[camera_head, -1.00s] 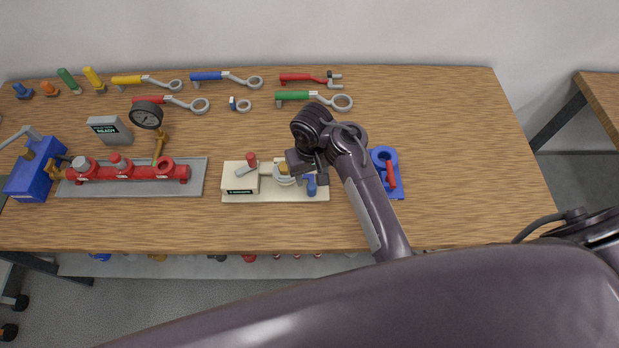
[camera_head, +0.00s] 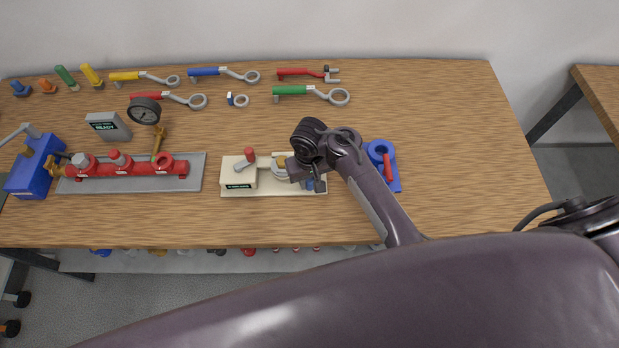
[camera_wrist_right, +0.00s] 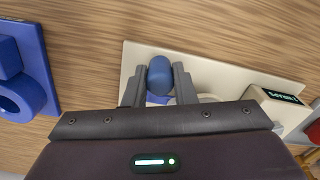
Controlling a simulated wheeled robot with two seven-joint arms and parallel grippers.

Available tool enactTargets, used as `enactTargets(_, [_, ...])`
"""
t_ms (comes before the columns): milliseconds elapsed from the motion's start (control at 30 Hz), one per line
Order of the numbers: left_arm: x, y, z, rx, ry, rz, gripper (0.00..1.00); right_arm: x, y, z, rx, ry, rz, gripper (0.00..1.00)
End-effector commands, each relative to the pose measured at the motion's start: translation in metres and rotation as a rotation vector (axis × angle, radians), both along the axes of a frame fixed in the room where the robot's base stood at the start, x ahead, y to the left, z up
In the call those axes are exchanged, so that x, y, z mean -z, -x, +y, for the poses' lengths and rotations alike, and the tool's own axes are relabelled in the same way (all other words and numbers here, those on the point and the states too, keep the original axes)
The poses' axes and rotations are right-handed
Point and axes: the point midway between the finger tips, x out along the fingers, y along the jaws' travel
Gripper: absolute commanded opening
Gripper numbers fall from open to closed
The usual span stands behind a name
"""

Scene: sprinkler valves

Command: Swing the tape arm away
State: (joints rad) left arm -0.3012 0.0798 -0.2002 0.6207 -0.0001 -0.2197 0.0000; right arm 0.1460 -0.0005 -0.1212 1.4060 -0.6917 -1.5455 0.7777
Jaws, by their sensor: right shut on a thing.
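A cream base plate (camera_head: 235,189) lies at the front middle of the table and carries the tape station. It has a box with a small dark label, a red-topped lever (camera_head: 249,154) and a grey round part. A blue knob (camera_wrist_right: 160,75) stands near the right end of this plate in the head view and appears to belong to the tape arm. My right gripper (camera_head: 312,182) is over that end, its two fingers on either side of the knob and shut on it. The wrist and fingers hide most of the arm. My left gripper is out of view.
A blue holder (camera_head: 379,151) with a red handle stands just right of my gripper. A red pipe manifold (camera_head: 130,168) on a grey plate is to the left. Several wrenches, such as the green one (camera_head: 300,91), lie along the back. The right table side is clear.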

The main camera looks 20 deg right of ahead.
Motion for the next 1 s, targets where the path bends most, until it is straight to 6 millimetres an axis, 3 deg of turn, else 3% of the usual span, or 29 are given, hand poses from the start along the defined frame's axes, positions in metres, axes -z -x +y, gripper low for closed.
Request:
enactTargets(467, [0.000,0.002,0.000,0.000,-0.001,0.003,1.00,0.000,0.001,-0.006,-0.098,-0.001,-0.001,0.01])
enactTargets(1000, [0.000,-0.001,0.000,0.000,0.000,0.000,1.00,-0.001,-0.001,-0.028,-0.536,-0.001,-0.002,0.01])
